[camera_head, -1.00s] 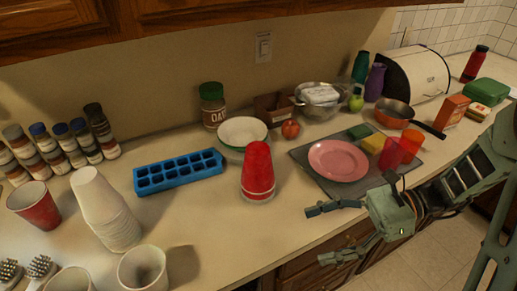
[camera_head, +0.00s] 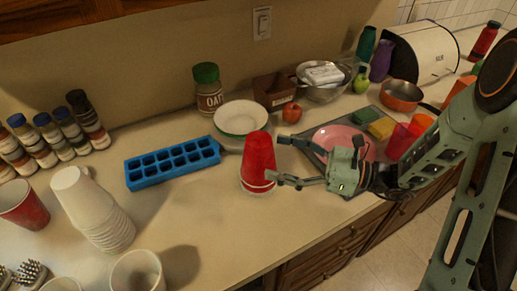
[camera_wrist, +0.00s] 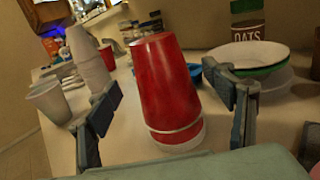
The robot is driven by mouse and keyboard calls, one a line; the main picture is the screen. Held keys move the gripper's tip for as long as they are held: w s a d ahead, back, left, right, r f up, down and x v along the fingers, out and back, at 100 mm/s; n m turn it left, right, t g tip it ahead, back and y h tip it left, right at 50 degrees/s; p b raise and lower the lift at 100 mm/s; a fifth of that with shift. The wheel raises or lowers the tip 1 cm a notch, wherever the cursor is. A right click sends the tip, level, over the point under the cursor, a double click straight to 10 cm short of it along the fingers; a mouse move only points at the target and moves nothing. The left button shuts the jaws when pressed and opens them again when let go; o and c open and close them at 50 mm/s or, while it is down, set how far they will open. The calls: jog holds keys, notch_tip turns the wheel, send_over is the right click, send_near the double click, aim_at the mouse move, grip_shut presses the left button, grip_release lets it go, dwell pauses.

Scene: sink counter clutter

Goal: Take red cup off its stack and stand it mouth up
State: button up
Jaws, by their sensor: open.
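The red cup (camera_head: 258,160) stands mouth down on the counter, nested over a white cup or cups whose pale rim (camera_head: 257,188) shows below it. In the wrist view the red cup (camera_wrist: 165,85) fills the middle, with the white rims (camera_wrist: 178,140) under it. My gripper (camera_head: 275,160) is open, just right of the red cup in the head view, with its fingertips close to the cup's side. In the wrist view its fingers stand left and right of the cup, with a gap showing on each side. I cannot tell whether either finger touches it.
White bowls (camera_head: 241,118) stand close behind the red cup. A pink plate (camera_head: 340,140) is behind my gripper.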

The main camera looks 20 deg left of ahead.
aim_at(259, 154)
jog(key=a, duration=0.3)
jog(key=a+p, duration=0.1)
jog(key=a, duration=0.1)
jog(key=shift+s+a+f, duration=0.15)
jog(key=shift+s+f, duration=0.05)
jog(key=shift+s, duration=0.1)
jog(key=c, duration=0.8)
